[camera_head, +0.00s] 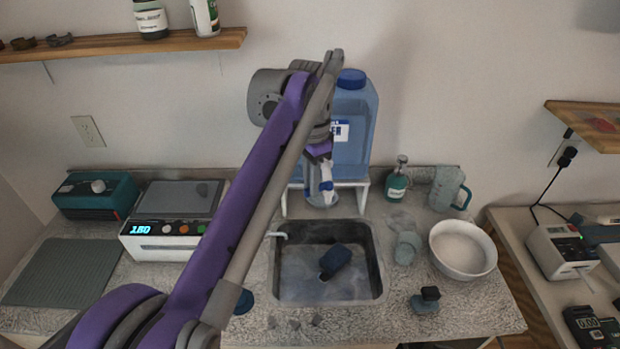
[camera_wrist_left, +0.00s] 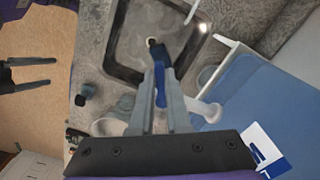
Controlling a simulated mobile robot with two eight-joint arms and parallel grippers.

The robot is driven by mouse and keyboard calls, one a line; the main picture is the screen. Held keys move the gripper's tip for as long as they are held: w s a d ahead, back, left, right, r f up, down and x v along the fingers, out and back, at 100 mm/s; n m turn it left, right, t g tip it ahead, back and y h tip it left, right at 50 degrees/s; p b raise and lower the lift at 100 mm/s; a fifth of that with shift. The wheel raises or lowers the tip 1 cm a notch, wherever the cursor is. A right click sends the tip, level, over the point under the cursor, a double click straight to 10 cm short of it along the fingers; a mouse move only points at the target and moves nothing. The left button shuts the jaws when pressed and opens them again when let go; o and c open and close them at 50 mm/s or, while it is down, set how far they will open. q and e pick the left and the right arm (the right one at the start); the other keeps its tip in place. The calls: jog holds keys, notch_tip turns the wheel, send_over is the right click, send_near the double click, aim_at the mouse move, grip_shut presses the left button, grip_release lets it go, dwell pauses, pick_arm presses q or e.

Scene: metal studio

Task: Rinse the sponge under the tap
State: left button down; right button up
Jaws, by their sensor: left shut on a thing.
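The dark blue sponge (camera_head: 335,262) lies in the metal sink (camera_head: 376,262). In the left wrist view the sponge (camera_wrist_left: 161,53) shows beyond my fingertips, close to the drain. A big blue water container (camera_head: 356,115) stands on a white stand behind the sink. My left gripper (camera_head: 325,190) is in front of it, above the sink's back edge. In the left wrist view it (camera_wrist_left: 160,85) is shut on a narrow bright blue piece, which looks like the tap's lever. The tap's body is mostly hidden. My right gripper (camera_wrist_left: 28,75) shows at the left of that view, open and empty.
Right of the sink are a soap bottle (camera_head: 397,182), a pitcher (camera_head: 447,187), a white bowl (camera_head: 463,249) and a small dark-topped object (camera_head: 426,299). Left are a display device (camera_head: 163,240), a teal box (camera_head: 96,196) and a ribbed mat (camera_head: 65,271). Small pieces lie on the front counter.

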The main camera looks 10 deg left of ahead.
jog(key=shift+r, duration=0.1)
dwell(0.4)
pick_arm(q)
jog(key=c, duration=0.9)
grip_release()
notch_tip(320, 180, up, 11)
jog(key=p, duration=0.2)
jog(key=shift+p, duration=0.3)
pick_arm(e)
jog(key=r, duration=0.1)
jog(key=w+r, duration=0.1)
jog(key=r, duration=0.1)
jog(key=shift+w+r, duration=0.4)
